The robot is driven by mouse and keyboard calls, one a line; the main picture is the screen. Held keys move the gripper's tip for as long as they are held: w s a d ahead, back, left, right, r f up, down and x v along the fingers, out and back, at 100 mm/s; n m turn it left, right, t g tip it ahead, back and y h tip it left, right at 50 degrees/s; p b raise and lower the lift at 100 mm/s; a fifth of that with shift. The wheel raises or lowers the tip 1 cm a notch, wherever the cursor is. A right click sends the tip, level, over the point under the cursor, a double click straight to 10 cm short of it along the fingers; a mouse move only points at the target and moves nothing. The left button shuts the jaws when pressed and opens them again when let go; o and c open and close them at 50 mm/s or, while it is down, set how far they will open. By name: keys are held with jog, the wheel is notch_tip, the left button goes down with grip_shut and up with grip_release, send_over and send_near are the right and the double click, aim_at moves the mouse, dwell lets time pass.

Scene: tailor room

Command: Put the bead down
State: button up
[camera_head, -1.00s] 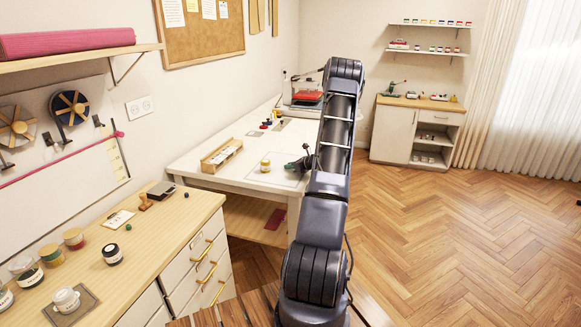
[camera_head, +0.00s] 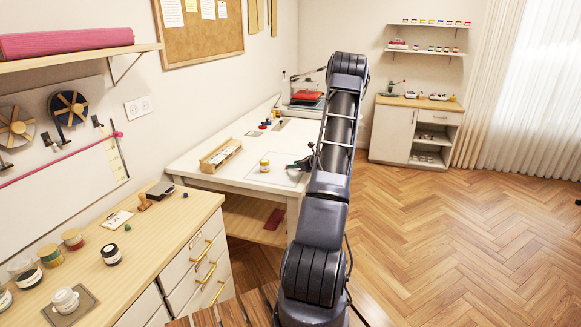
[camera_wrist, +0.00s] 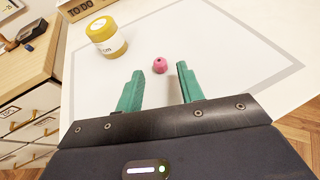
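The small pink bead (camera_wrist: 160,65) rests on the white work table (camera_head: 212,178), inside the grey outlined rectangle. My gripper (camera_wrist: 160,74) is open, its two green fingers spread wide. The bead shows in the gap at the fingertips, with clear space on both sides and no finger touching it. In the head view my gripper (camera_head: 293,166) is low over the table's near right part, and the bead cannot be made out there. A yellow-lidded jar (camera_wrist: 106,37) stands on the table left of the bead; it also shows in the head view (camera_head: 264,165).
A wooden "TO DO" tray (camera_head: 220,155) lies left of the jar. Spools (camera_head: 265,125) and a red machine (camera_head: 306,97) stand farther back. A drawer cabinet (camera_head: 170,225) with jars is at the near left. Open floor lies to the right.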

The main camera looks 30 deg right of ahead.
jog(key=v, duration=0.7)
jog(key=shift+s+d+r, duration=0.15)
jog(key=shift+s+d, duration=0.05)
jog(key=shift+s, duration=0.1)
jog(key=shift+s+a+r, duration=0.1)
jog(key=shift+r, duration=0.05)
jog(key=s+a+r+n+g, duration=0.3)
jog(key=s+a+r+n, duration=0.15)
jog(key=a+r, duration=0.35)
jog(key=s+a+r+n+g+y, duration=0.15)
jog(key=s+a+r+n, duration=0.35)
jog(key=a, duration=0.6)
jog(key=s+a+r+n+g, duration=0.3)
jog(key=a+r+n, duration=0.4)
jog(key=a, duration=0.2)
jog(key=s+a+r+n+h, duration=0.2)
jog(key=s+n, duration=0.2)
jog(key=s, duration=0.4)
jog(key=s+a+r+n+h, duration=0.2)
jog(key=s+n, duration=0.3)
jog(key=s, duration=0.4)
jog(key=s+a+r+n+h, duration=0.3)
jog(key=s+n, duration=0.2)
jog(key=s, duration=0.4)
jog(key=shift+s+a, duration=0.15)
jog(key=shift+a, duration=0.15)
jog(key=shift+h, duration=0.25)
